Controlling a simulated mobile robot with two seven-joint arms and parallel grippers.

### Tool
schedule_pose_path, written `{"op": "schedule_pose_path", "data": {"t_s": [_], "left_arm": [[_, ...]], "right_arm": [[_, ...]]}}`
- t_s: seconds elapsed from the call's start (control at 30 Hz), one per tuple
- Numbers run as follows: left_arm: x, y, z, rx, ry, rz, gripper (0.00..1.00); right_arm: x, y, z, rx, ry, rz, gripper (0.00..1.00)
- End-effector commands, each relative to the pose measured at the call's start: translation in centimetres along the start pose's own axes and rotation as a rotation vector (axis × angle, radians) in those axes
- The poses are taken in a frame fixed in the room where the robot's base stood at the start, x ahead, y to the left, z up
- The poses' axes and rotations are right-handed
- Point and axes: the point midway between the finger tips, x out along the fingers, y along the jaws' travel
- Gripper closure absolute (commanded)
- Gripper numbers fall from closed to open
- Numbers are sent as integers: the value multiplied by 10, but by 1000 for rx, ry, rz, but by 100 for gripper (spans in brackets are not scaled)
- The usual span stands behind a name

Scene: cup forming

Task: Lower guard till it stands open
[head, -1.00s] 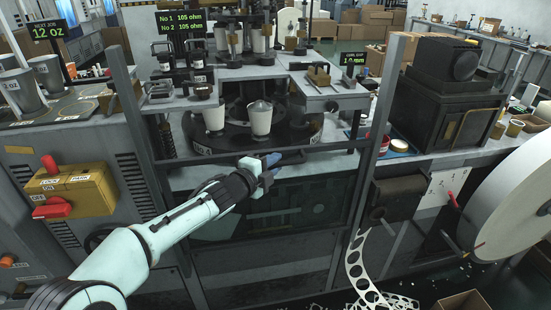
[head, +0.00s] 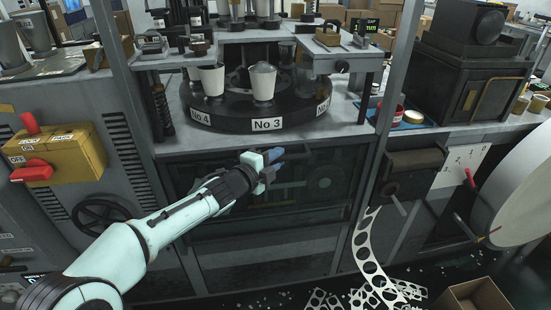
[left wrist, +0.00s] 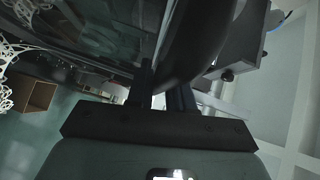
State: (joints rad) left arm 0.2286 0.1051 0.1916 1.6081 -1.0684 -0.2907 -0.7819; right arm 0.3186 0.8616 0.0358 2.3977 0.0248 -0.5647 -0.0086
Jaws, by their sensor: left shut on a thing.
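The guard (head: 215,170) is a dark see-through panel between two grey upright posts below the turntable. Its top edge lies near the front edge of the machine table. My left gripper (head: 267,163) is at the middle of that top edge, shut on the guard; the exact grip is hard to make out. In the left wrist view the fingers (left wrist: 163,98) are dark against the machine, and the held part is unclear. The turntable (head: 225,123) with white cups stands above the guard, with its front uncovered. My right gripper is not in view.
A yellow switch box (head: 65,155) with red handles is at the left. A punched paper strip (head: 367,250) hangs at the right of the guard, near a large paper roll (head: 515,205). An open cardboard box (head: 473,297) stands on the floor.

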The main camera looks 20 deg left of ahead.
Motion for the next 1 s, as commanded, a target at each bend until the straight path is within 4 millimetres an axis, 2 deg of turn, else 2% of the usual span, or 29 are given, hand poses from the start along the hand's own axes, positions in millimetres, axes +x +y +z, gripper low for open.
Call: {"op": "schedule_pose_path", "data": {"t_s": [0.1, 0.13, 0.17, 0.2, 0.57, 0.67, 1.0], "left_arm": [[0, 1, 0, -1, -1, 2, 100], [0, 1, 0, -1, -1, 2, 72], [0, 1, 0, -1, -1, 2, 62], [0, 1, 0, -1, -1, 2, 59], [-6, 0, 0, 0, -1, 1, 59], [-20, -1, 0, 1, -2, 0, 59], [-96, -2, 0, 0, -4, 0, 59]], "right_arm": [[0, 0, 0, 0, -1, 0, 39], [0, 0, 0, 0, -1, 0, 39], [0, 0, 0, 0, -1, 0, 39], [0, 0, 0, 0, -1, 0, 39], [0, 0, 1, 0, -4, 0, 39], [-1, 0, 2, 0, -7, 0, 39], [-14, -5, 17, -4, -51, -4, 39]]}}
